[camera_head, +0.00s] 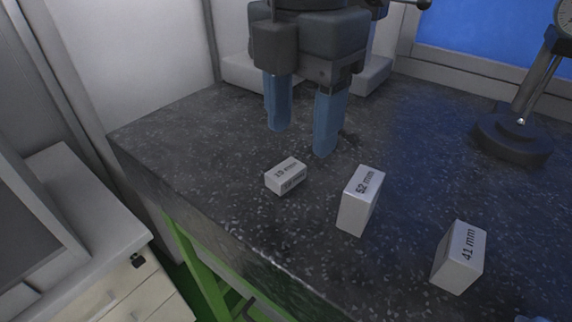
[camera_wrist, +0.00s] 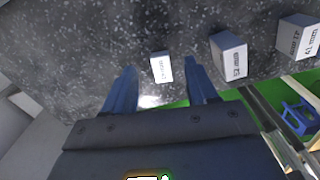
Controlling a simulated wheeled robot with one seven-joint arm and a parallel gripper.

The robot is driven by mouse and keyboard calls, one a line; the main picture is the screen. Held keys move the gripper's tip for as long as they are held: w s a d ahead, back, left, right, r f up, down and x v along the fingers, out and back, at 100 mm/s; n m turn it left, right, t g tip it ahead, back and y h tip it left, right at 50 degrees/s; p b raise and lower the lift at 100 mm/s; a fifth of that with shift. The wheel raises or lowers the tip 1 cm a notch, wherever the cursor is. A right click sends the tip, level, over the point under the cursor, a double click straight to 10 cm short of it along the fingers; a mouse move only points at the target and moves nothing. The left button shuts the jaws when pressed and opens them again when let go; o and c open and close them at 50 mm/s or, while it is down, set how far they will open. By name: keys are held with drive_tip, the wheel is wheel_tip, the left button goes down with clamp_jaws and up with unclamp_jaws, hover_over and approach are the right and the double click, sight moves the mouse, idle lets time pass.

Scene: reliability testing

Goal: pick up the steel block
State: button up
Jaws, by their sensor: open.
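Several pale steel blocks with printed sizes sit apart on the dark speckled stone table. The smallest block (camera_head: 286,176), its label seemingly "19 mm", lies nearest my gripper. The "52 mm" block (camera_head: 360,201) stands to its right, and the "41 mm" block (camera_head: 459,257) is farther right. My gripper (camera_head: 300,142) has blue fingers, open and empty, pointing down behind the smallest block in the head view. In the wrist view, the smallest block (camera_wrist: 161,68) shows between and beyond the fingertips (camera_wrist: 165,80). The "52 mm" block (camera_wrist: 229,55) and "41 mm" block (camera_wrist: 298,36) show to the right.
A dial gauge stand (camera_head: 514,137) with a round black base stands at the back right of the stone table (camera_head: 220,150). The table's front edge runs close to the blocks. A cabinet with drawers (camera_head: 110,262) stands at the lower left. The table's middle right is clear.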

sight(298, 162)
drive_tip(key=shift+a+f+p, duration=0.1)
drive_tip(key=shift+f+p, duration=0.45)
drive_tip(key=shift+f, duration=1.7)
clamp_jaws()
